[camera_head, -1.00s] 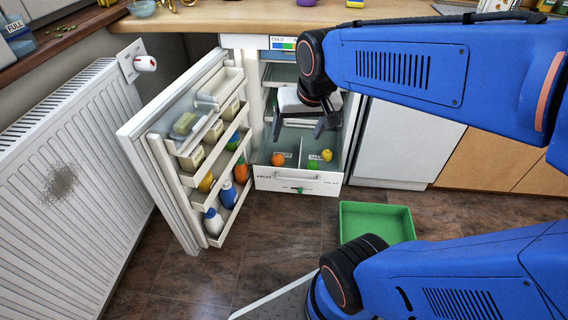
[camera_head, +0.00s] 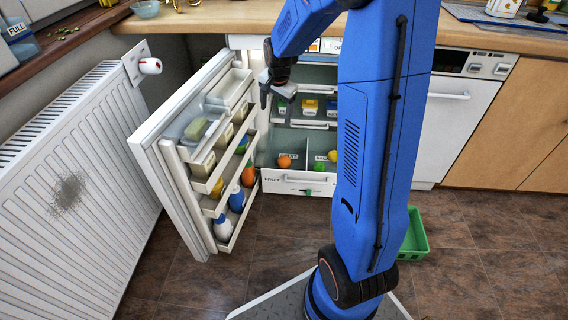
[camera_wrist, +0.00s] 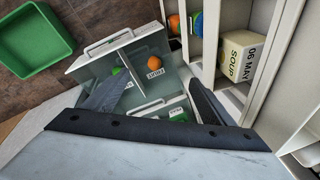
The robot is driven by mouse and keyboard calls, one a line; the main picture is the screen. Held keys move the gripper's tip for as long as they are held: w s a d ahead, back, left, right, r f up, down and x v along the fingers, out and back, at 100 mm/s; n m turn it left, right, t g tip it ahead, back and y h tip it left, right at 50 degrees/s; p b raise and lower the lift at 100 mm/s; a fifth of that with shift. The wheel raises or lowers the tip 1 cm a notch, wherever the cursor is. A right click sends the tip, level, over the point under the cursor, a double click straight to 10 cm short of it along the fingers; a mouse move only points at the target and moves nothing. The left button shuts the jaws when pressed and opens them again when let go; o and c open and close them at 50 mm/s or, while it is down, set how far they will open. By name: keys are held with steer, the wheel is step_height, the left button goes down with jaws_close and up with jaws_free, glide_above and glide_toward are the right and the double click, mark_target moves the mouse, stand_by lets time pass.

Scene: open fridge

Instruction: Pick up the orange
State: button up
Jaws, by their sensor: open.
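The orange (camera_head: 284,161) lies in the left compartment of the pulled-out fruit drawer (camera_head: 298,187) at the bottom of the fridge. In the wrist view the orange (camera_wrist: 154,60) shows ahead, beyond and between the spread fingers, next to a divider with a label. My gripper (camera_head: 266,92) is above the drawer by the open fridge door, apart from the orange. In the wrist view my gripper (camera_wrist: 150,98) is open with nothing between its fingers.
The open fridge door (camera_head: 190,165) with filled shelves stands close on the left. A green fruit (camera_head: 318,167) and a yellow fruit (camera_head: 333,156) lie in the drawer's right compartment. A green tray (camera_head: 416,238) is on the floor, partly behind my arm.

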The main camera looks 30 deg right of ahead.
steer(key=w+d+f+m, duration=0.2)
steer(key=w+d+f, duration=0.15)
steer(key=f, duration=0.35)
steer(key=w+d+f+m, duration=0.2)
steer(key=w+f, duration=0.3)
steer(key=f, duration=0.2)
steer(key=m+g, duration=0.1)
steer(key=m, duration=0.3)
glide_toward(284, 158)
steer(key=f, duration=0.4)
steer(key=w+f, duration=0.1)
steer(key=f, duration=0.1)
steer(key=shift+w+a+f, duration=0.1)
steer(key=shift+f, duration=0.2)
steer(key=shift+w+d+f, duration=0.15)
steer(key=shift+f, duration=1.15)
steer(key=shift+w+d+f, duration=0.1)
steer(key=shift+w+f, duration=0.05)
steer(key=shift+f, duration=1.15)
steer(key=c, duration=1.3)
